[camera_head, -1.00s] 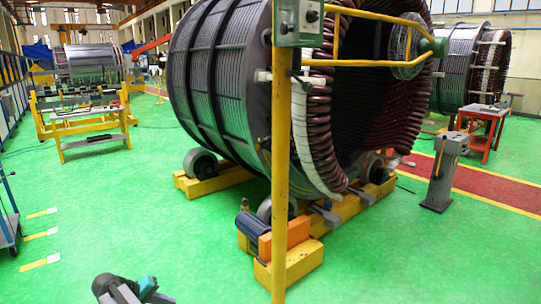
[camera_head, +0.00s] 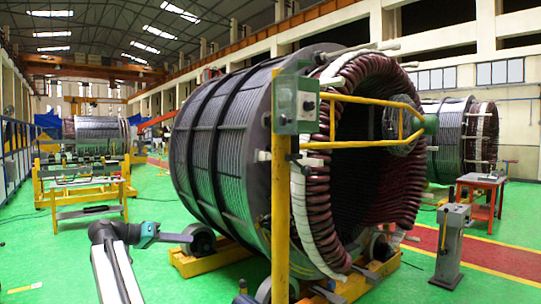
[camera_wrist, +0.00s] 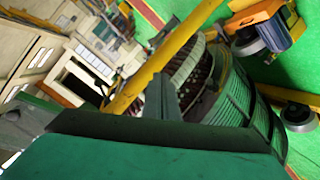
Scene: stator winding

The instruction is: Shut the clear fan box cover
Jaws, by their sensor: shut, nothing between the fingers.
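A grey-green box (camera_head: 295,104) with dark round knobs is fixed high on a yellow post in the head view. I cannot make out a clear cover on it. A round mesh fan guard (camera_head: 398,124) sits in a yellow tube frame to its right; no clear cover can be told there either. My gripper (camera_head: 186,238) is at the lower left in the head view, left of the post and well below the box. It is shut and empty. In the wrist view its teal body and dark grey fingers (camera_wrist: 163,97) fill the lower part, with the yellow post (camera_wrist: 160,67) beyond.
The large stator (camera_head: 222,140) stands on yellow roller supports (camera_head: 210,262) behind the post. A grey pedestal (camera_head: 451,245) and a red table (camera_head: 481,190) stand at right. Yellow workbenches (camera_head: 88,195) stand at left.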

